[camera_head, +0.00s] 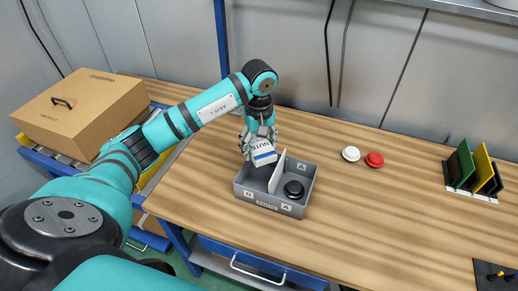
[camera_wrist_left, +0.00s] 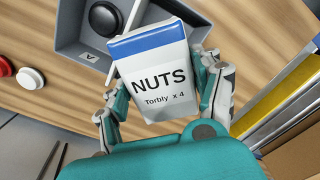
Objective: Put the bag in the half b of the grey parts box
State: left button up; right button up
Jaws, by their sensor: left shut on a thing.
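The bag (camera_head: 262,154) is a white packet with a blue band, marked NUTS. My left gripper (camera_head: 258,142) is shut on it and holds it upside-tilted at the back left of the grey parts box (camera_head: 241,189). In the head view the bag overlaps the back of half B, left of the white divider (camera_head: 278,172); its height above the box is hard to tell. In the left wrist view the bag (camera_wrist_left: 155,85) sits between the fingers and hides part of the box (camera_wrist_left: 68,52). Half A holds a black round part (camera_head: 294,189). My right gripper is not in view.
A white round part (camera_head: 351,154) and a red one (camera_head: 374,160) lie right of the box. A rack of coloured plates (camera_head: 472,170) stands at the far right. A cardboard box (camera_head: 80,110) is at the left. The wooden table (camera_head: 370,220) is clear in between.

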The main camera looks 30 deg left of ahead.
aim_at(259, 153)
pick_arm(q)
notch_tip(259, 153, down, 3)
jog(key=shift+w+f+p, duration=0.1)
jog(key=shift+p, duration=0.8)
jog(key=shift+f, duration=0.2)
jog(key=shift+f+b, duration=0.2)
jog(key=shift+b, duration=0.15)
jog(key=o, duration=1.3)
jog(key=shift+r, duration=0.1)
jog(key=shift+r, duration=0.1)
